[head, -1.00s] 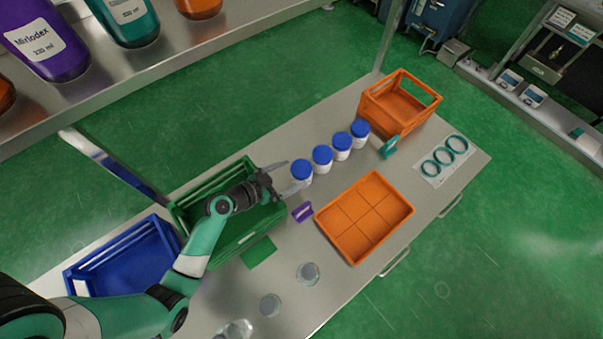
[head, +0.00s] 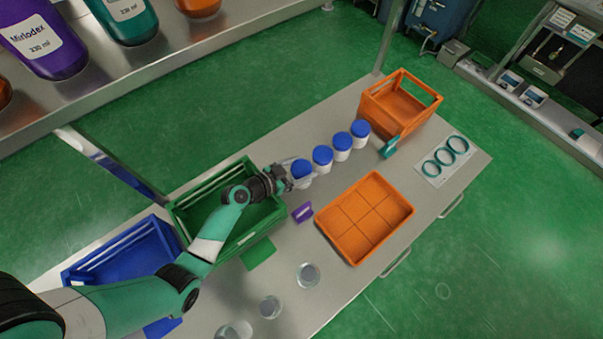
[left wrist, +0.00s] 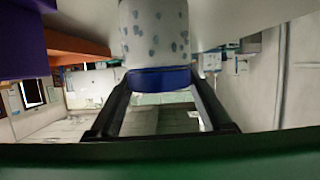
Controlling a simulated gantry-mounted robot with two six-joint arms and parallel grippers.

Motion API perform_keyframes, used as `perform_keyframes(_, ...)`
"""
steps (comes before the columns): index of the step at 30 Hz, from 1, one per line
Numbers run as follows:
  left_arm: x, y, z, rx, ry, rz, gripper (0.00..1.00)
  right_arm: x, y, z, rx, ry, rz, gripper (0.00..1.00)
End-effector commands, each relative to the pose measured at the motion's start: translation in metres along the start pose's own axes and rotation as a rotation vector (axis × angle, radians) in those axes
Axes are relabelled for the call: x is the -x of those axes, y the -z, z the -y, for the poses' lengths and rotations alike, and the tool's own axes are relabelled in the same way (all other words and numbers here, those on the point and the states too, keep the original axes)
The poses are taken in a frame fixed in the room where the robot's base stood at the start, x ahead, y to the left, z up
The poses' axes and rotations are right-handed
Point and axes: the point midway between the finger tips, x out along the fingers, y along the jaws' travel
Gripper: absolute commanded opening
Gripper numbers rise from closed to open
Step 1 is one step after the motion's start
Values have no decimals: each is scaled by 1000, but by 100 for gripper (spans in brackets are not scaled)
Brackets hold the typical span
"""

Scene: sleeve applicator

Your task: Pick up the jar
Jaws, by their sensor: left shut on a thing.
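Several white jars with blue lids stand in a slanting row on the table in the head view. My left gripper (head: 290,178) is shut on the nearest jar (head: 302,171), at the left end of the row. In the left wrist view the held jar (left wrist: 157,35) appears upside down, white with grey-blue spots, its blue lid (left wrist: 160,78) between the two dark fingers (left wrist: 160,100). The other jars (head: 322,158) stand close beside it to the upper right. My right gripper is not in view.
An orange divided tray (head: 365,217) lies to the right. An orange crate (head: 430,110) and teal rings (head: 446,157) are at the far end. Clear glass discs (head: 308,275) lie near the front.

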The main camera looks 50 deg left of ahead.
Motion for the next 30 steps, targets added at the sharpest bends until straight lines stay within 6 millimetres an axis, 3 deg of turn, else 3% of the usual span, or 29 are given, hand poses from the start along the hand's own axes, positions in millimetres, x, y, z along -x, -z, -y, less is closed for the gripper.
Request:
perform_keyframes(1,0,0,0,0,0,0,28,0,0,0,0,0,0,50)
perform_keyframes(4,0,0,0,0,0,0,10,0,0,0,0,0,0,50)
perform_keyframes(14,2,5,0,-1,0,-2,9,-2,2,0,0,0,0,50)
perform_keyframes(20,14,35,0,-3,2,-5,9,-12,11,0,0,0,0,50)
perform_keyframes(27,61,86,-50,-6,-4,-4,9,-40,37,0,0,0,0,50)
perform_keyframes(30,77,88,-79,-7,-8,1,9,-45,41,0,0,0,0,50)
